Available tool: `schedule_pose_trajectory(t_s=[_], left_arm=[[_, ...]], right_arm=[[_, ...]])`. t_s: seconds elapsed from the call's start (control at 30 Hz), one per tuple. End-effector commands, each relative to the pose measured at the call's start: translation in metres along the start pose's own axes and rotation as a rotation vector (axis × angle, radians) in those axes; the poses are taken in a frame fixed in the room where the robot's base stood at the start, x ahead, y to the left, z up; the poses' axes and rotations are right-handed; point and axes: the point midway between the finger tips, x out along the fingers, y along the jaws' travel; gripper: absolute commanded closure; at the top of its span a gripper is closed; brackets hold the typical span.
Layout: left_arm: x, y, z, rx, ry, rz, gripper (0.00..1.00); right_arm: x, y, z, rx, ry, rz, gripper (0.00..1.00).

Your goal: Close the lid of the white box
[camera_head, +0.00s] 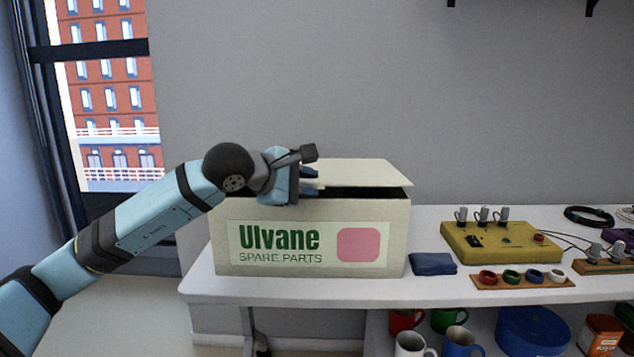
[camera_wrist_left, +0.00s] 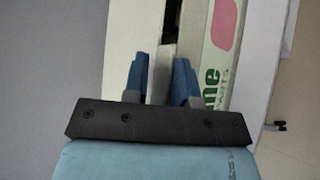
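The white box (camera_head: 220,235), with a green "Ulvane spare parts" label, stands on the white table. Its lid (camera_head: 362,172) is partly raised, with a dark gap between it and the front wall. My left gripper (camera_head: 309,181) is at the box's top, at the left part of the lid, pointing right. In the left wrist view its blue fingers (camera_wrist_left: 160,80) stand apart, with a pale strip of the box or lid between them. I cannot tell whether they touch it. The gripper hides the lid's left end. My right gripper is not in view.
A dark blue cloth (camera_head: 433,263) lies right of the box. Further right are a yellow device (camera_head: 490,250) with knobs and a wooden strip (camera_head: 522,283) with coloured rings. Mugs (camera_head: 412,345) and a blue container (camera_head: 532,330) stand below the tabletop. A wall is behind.

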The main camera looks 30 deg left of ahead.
Motion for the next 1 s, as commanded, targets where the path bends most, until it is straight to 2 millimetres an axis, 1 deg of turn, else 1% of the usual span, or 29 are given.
schedule_pose_trajectory(t_s=[0.27, 0.37, 0.47, 0.7, 0.8, 0.93, 1.0], left_arm=[[-0.001, 0.001, 0.000, 0.002, -0.001, 0.003, 0.70], [-0.005, 0.002, 0.000, 0.002, 0.000, 0.004, 0.70], [-0.016, 0.002, -0.001, 0.003, 0.003, 0.004, 0.70], [-0.060, 0.001, -0.001, 0.007, 0.006, 0.001, 0.70], [-0.075, -0.001, -0.003, 0.004, 0.006, 0.001, 0.70], [-0.093, -0.002, 0.000, 0.007, 0.004, -0.002, 0.70], [-0.097, -0.003, -0.004, 0.004, 0.006, 0.001, 0.70]], right_arm=[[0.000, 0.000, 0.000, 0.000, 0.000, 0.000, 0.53], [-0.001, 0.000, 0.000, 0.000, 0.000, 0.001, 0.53], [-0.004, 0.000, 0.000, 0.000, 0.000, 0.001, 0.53], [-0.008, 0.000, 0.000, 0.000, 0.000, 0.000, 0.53], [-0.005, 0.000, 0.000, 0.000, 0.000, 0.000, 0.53], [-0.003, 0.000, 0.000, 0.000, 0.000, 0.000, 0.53], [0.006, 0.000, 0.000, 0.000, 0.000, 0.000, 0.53]])
